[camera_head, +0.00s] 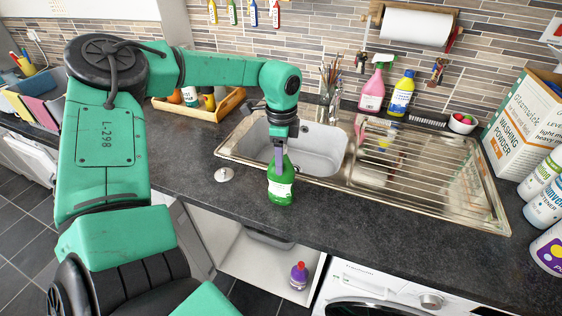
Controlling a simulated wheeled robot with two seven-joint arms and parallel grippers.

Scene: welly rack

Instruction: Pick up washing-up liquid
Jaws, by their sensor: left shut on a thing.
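A green bottle of washing-up liquid (281,188) with a white label stands upright at the front edge of the dark worktop, just in front of the sink. My left gripper (279,160) reaches down from above and is shut on the upper part of the bottle. The bottle's top is hidden by the gripper. My right gripper is not in view.
A steel sink with a ridged drainer (425,170) lies behind the bottle. A pink spray bottle (373,90) and a yellow bottle (402,95) stand behind it. A washing powder box (525,125) is at right. A round metal plug (223,175) lies left of the bottle. An open cupboard below holds a purple bottle (299,275).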

